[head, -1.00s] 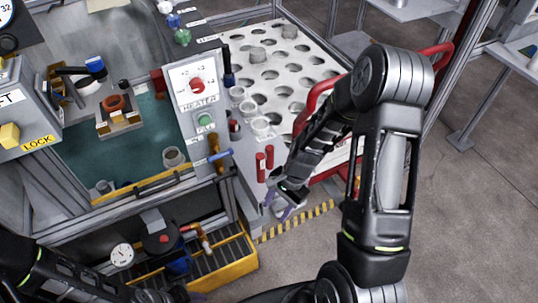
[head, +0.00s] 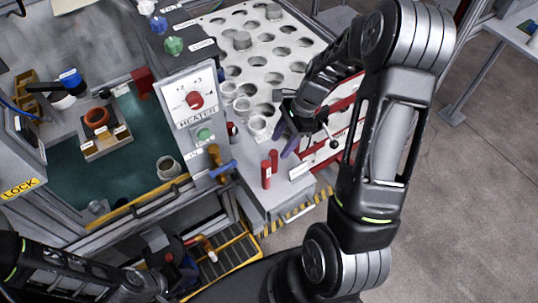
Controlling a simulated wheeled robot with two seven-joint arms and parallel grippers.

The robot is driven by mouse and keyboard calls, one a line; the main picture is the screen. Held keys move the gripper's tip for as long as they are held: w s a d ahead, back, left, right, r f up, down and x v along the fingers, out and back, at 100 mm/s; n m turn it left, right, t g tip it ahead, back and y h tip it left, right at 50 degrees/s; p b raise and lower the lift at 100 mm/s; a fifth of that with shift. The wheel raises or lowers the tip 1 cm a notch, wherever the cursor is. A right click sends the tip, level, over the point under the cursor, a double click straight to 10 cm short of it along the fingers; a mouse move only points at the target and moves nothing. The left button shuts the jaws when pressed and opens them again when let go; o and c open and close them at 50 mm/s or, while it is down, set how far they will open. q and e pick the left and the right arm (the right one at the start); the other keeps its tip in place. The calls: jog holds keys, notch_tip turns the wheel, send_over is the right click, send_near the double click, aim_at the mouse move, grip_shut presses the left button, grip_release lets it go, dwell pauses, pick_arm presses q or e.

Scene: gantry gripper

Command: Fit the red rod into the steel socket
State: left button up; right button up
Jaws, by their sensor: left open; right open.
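Two short red rods, a nearer one (head: 266,175) and a farther one (head: 274,160), stand upright on the grey ledge beside the heater panel. My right gripper (head: 287,142) is open and empty, with purple fingertips pointing down just above and beyond the rods, apart from them. Several pale metallic cups stand in a row by the panel, the nearest (head: 257,127) just left of my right fingertips. A similar cup (head: 169,167) stands on the green floor of the enclosure. I cannot tell which is the steel socket. My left gripper (head: 150,287) is low at the bottom edge, its fingertips hard to make out.
A white plate with many holes (head: 262,75) lies behind the cups. The heater panel (head: 187,92) stands upright left of them. A blue-handled valve (head: 222,168) sticks out near the rods. A yellow-edged tray (head: 240,262) is below. Open floor lies at right.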

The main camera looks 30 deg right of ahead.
aim_at(273, 159)
jog(key=shift+x, duration=1.3)
jog(key=shift+f, duration=0.1)
jog(key=x, duration=0.5)
jog(key=shift+f+p, duration=0.1)
jog(key=shift+p, duration=0.2)
jog(key=shift+c, duration=0.3)
grip_shut()
